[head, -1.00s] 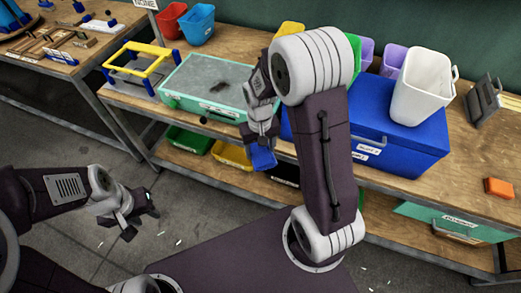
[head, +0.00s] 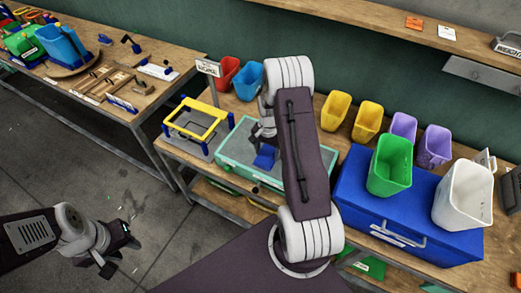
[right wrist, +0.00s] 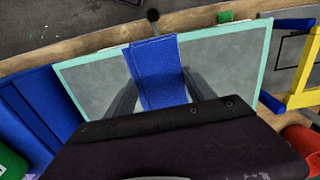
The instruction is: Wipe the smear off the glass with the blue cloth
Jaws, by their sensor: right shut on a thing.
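The glass (head: 235,148) is a grey pane in a teal-framed case on the bench; it fills much of the right wrist view (right wrist: 95,75). My right arm covers part of it in the head view. No smear shows clearly on the visible glass. My right gripper (head: 264,140) is shut on the blue cloth (head: 265,157), which appears over the glass; contact cannot be told. In the right wrist view the folded cloth (right wrist: 157,70) sticks out between the fingers. My left gripper (head: 118,252) is open and empty, low at the left, away from the bench.
A blue box (head: 350,200) stands right of the glass, carrying a green bin (head: 391,165) and a white bin (head: 463,195). A yellow-topped frame (head: 198,125) stands left of the glass. Yellow and purple bins stand behind. A dark knob (right wrist: 153,15) shows at the case's edge.

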